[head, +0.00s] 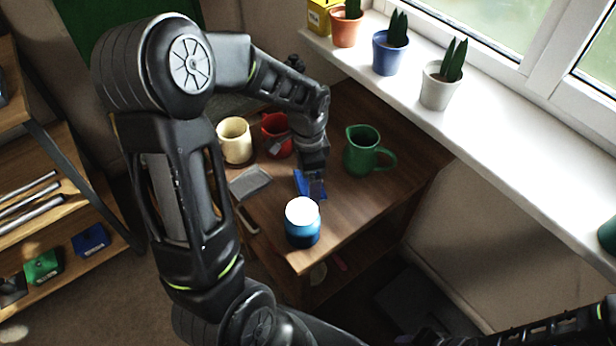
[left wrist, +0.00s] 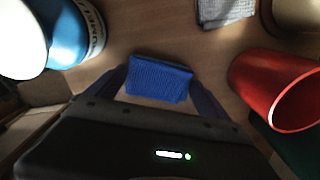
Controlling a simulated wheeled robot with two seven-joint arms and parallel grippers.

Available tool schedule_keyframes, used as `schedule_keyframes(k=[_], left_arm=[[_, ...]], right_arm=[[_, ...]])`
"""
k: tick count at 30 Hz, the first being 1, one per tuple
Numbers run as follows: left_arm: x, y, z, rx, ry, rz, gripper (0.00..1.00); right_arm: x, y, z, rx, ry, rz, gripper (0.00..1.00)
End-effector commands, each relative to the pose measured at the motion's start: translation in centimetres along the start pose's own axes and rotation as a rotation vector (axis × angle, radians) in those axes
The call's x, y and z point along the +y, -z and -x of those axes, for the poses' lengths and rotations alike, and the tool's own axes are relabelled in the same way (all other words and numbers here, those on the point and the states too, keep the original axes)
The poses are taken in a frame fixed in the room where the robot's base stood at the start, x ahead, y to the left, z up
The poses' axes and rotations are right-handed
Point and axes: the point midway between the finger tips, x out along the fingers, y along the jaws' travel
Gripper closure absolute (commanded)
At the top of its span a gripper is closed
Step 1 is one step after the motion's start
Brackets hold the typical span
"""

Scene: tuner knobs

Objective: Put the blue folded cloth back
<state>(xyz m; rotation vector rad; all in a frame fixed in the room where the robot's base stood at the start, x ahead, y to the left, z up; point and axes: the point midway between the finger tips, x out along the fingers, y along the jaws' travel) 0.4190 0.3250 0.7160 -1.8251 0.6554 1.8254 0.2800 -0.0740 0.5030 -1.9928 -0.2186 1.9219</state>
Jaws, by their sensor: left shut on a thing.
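The blue folded cloth (head: 303,184) is on or just above the wooden table, partly hidden by my left gripper (head: 314,186). In the left wrist view the cloth (left wrist: 160,78) lies between the two fingers of my left gripper, which is shut on it. I cannot tell whether the cloth touches the tabletop. My right gripper is not in view; only dark parts of my own arm show at the lower right of the head view.
A blue canister with a white lid (head: 302,224) stands in front of the cloth. A green jug (head: 367,152), red mug (head: 277,134), cream mug (head: 234,141) and grey folded cloth (head: 250,184) surround it on the table (head: 350,208). Potted plants line the windowsill (head: 480,130).

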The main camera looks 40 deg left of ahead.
Motion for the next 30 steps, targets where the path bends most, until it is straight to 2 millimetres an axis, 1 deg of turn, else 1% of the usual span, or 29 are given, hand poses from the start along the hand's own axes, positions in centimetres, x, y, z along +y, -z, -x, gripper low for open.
schedule_keyframes(k=[1,2,5,13,17,20,23,30], left_arm=[[0.0,0.0,0.0,0.000,0.000,0.000,0.41],[0.0,0.0,0.0,0.000,0.000,0.000,0.07],[0.0,0.0,0.0,0.000,0.000,0.000,0.00],[0.0,0.0,0.2,0.001,0.000,0.000,0.00],[-0.1,0.1,1.0,0.002,0.002,0.001,0.00],[-0.1,0.1,2.3,0.004,0.003,0.001,0.00],[-0.1,0.1,4.1,0.004,0.003,0.000,0.00],[-0.1,0.1,9.1,0.004,0.004,0.001,0.00]], right_arm=[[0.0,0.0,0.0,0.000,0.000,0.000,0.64],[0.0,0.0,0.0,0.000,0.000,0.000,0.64],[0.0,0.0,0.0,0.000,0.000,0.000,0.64],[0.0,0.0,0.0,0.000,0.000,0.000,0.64],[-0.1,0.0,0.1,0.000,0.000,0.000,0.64],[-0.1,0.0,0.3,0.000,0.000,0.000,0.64],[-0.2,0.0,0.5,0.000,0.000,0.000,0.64],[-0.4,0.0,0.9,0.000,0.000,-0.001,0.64]])
